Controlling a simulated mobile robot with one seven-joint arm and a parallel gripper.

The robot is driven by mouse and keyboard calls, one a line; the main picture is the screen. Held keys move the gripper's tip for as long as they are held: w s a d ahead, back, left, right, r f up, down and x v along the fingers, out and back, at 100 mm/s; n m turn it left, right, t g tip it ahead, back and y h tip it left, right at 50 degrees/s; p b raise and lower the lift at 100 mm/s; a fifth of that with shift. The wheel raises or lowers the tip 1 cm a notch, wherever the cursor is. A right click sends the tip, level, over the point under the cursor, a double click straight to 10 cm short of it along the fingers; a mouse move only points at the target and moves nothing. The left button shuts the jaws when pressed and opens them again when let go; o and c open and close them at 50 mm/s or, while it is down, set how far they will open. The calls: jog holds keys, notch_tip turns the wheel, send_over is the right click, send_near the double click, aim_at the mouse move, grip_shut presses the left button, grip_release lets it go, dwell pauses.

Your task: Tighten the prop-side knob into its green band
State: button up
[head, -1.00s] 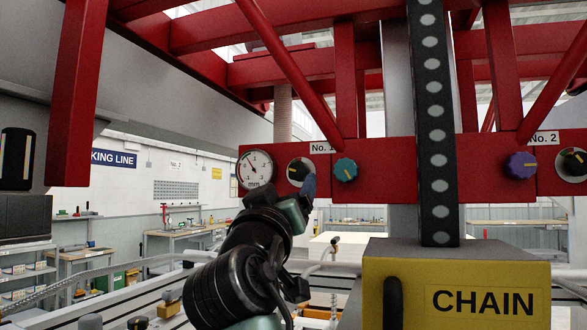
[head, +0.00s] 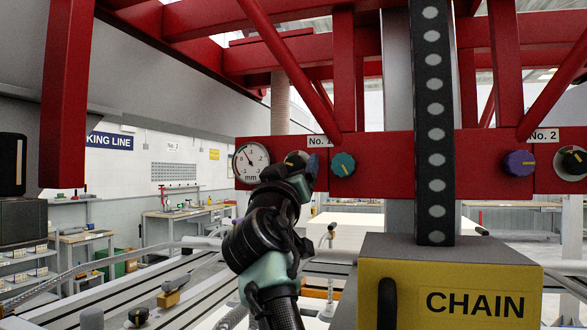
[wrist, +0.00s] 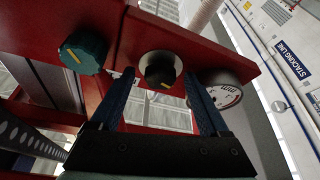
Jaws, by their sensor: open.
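A black knob with a yellow pointer line sits on the red beam under the No. 1 plate; in the head view it (head: 292,157) is mostly hidden by my gripper (head: 303,164). In the wrist view the black knob (wrist: 160,72) lies between the two blue fingers of my gripper (wrist: 159,74), which are open and spread to either side of it. I see no clear contact, and the remaining depth is hard to judge. No label says which knob is prop-side. A green band cannot be made out around the black knob.
A teal knob (head: 343,164) and a round mm gauge (head: 250,162) flank the black knob closely. A purple knob (head: 519,163) and another black knob (head: 573,162) are farther right. The black chain column (head: 435,120) and yellow CHAIN box (head: 450,290) stand right of my arm.

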grip_shut()
jog(key=shift+a+f+m+h+b, duration=0.15)
jog(key=shift+m+h+b, duration=0.25)
jog(key=shift+m+b, duration=0.3)
jog(key=m+h+b, duration=0.1)
jog(key=m, duration=0.1)
jog(key=shift+a+m, duration=0.1)
jog(key=shift+m, duration=0.2)
jog(key=shift+r+m+g+h, duration=0.1)
jog(key=shift+m+g+h, duration=0.1)
jog(key=shift+m+h, duration=0.55)
jog(key=shift+r+m+g+h, duration=0.1)
jog(key=shift+m+g+h, duration=0.15)
jog(key=shift+m, duration=0.9)
grip_release()
jog(key=shift+f, duration=0.1)
